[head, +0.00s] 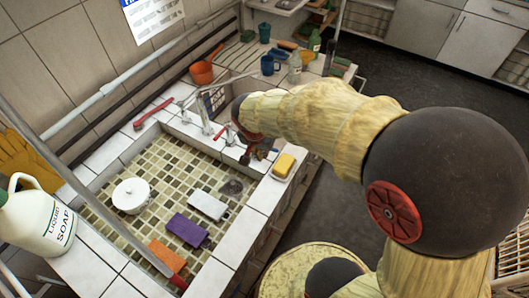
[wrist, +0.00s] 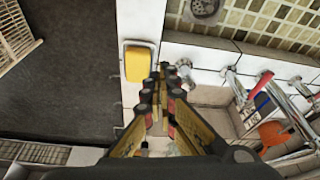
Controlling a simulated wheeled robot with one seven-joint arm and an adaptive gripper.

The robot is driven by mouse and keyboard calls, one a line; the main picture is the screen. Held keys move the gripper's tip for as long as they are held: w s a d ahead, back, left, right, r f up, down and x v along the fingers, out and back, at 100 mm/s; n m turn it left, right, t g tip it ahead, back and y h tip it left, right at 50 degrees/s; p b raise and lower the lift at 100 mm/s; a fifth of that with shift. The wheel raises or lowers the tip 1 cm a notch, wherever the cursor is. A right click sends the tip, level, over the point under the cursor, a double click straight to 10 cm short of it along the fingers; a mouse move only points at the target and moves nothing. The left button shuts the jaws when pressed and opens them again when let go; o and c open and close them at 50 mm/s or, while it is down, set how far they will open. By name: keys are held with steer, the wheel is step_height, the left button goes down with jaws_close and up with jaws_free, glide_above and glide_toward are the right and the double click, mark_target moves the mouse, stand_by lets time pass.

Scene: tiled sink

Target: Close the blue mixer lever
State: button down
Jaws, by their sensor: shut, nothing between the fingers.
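My gripper (wrist: 161,74) is shut and empty, reaching over the tiled rim of the sink. In the head view, my gripper (head: 257,152) is small and dark, at the right back corner of the basin. A chrome fitting (wrist: 185,70) lies just right of the fingertips in the wrist view; I cannot tell whether they touch. The chrome tap (head: 205,117) stands left of the gripper, with a red lever (head: 220,132) beside it. I cannot make out the blue lever clearly; it may be hidden by the fingers.
A yellow sponge (wrist: 137,64) on a white dish sits left of my gripper in the wrist view. A soap jug (head: 37,220) stands at left.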

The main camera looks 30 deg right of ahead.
steer(key=b+x, duration=0.2)
steer(key=x, duration=0.6)
steer(key=shift+f, duration=0.3)
steer(key=shift+w+d+f, duration=0.1)
steer(key=shift+w+d, duration=0.75)
steer(key=shift+d, duration=0.1)
steer(key=shift+w+d+b, duration=0.3)
steer(key=shift+w+d, duration=0.2)
